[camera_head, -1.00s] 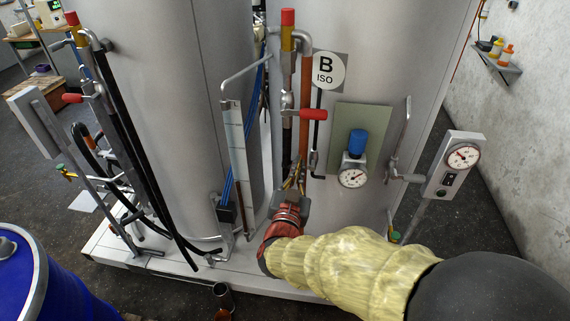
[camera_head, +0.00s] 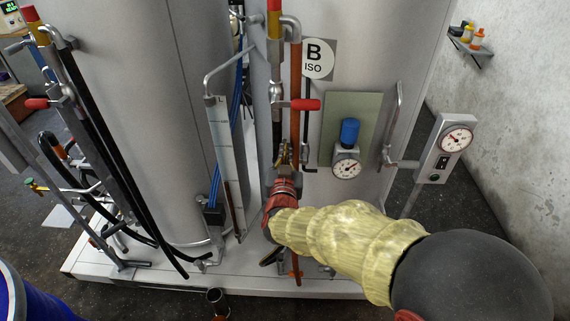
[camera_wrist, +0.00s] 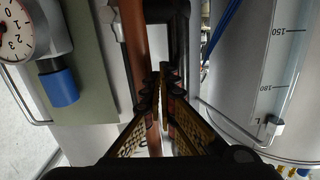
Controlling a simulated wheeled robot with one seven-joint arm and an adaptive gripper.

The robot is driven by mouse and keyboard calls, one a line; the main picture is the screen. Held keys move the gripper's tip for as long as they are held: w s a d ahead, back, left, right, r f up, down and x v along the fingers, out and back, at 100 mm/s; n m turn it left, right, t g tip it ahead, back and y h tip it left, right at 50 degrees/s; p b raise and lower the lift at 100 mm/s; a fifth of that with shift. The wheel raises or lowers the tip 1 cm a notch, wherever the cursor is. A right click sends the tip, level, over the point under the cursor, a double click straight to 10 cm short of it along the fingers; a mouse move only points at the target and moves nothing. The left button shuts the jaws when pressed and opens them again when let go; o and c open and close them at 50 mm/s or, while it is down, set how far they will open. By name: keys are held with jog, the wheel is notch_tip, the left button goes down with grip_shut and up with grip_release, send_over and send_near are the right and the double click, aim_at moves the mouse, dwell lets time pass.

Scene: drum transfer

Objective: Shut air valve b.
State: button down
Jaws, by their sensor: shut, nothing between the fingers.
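Tank B (camera_head: 400,60) carries a white "B ISO" sign (camera_head: 318,60). Left of and below the sign, a valve with a red lever handle (camera_head: 305,104) sits on vertical piping; the handle points right, crosswise to the pipe. A regulator with a blue knob (camera_head: 349,131) and round gauge (camera_head: 346,168) is on a green plate right of it. Which part is air valve b is not labelled. My gripper (camera_head: 284,148) is shut and empty, below the red handle, in front of the pipes. In the wrist view its fingertips (camera_wrist: 163,80) meet beside the copper-coloured pipe (camera_wrist: 134,40); the red handle is not visible there.
A level scale (camera_head: 222,150) stands left of my gripper. A bent grey pipe (camera_head: 393,120) and a gauge panel (camera_head: 445,148) are on the right. Black hoses and another red handle (camera_head: 37,104) are on the left. A blue drum (camera_head: 25,300) is at bottom left.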

jog(key=f, duration=0.1)
jog(key=w+f, duration=0.1)
jog(key=f+b, duration=0.1)
jog(key=f, duration=0.1)
jog(key=shift+w+a, duration=0.1)
jog(key=shift+w, duration=0.15)
jog(key=shift+f, duration=0.1)
jog(key=shift+a+f+n, duration=0.15)
jog(key=shift+f+n, duration=0.35)
jog(key=shift+f, duration=0.2)
